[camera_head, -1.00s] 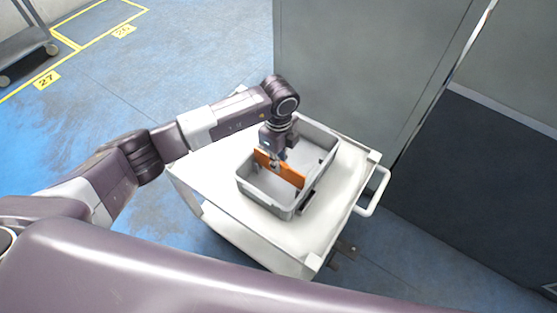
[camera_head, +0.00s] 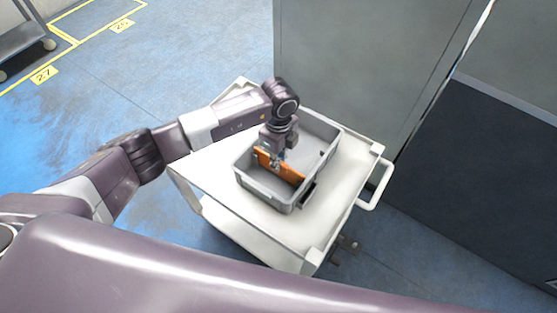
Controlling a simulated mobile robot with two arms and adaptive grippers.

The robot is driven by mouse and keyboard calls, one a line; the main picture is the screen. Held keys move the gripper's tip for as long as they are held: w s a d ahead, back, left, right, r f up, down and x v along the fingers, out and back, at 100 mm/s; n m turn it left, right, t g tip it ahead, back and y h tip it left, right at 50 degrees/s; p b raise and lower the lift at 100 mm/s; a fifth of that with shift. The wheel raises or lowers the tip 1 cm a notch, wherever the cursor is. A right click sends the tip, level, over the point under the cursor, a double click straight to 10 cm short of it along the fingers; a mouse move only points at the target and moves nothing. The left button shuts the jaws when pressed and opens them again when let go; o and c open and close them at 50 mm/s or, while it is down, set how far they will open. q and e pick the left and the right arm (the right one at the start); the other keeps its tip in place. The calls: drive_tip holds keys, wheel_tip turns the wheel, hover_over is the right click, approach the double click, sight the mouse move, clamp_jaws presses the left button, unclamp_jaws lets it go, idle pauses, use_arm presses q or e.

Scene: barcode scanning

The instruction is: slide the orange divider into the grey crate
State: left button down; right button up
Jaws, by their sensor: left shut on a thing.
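The grey crate (camera_head: 262,190) sits on top of the white cart. The orange divider (camera_head: 290,174) stands upright inside the crate, crossing it between the side walls, with its upper part showing. My left gripper (camera_head: 276,163) reaches down into the crate and is shut on the divider near its middle. The divider's lower edge is hidden by the crate's front wall, so I cannot tell whether it touches the floor of the crate. My right gripper is not in view.
The white cart (camera_head: 335,205) has bare top around the crate and a handle (camera_head: 376,190) at its right. A grey cabinet (camera_head: 360,70) stands close behind it. A dark panel (camera_head: 480,180) stands at the right.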

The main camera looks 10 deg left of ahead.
use_arm(q)
drive_tip(key=shift+f, duration=0.1)
drive_tip(key=c, duration=1.9)
unclamp_jaws()
wheel_tip(320, 180, up, 11)
drive_tip(key=p, duration=0.9)
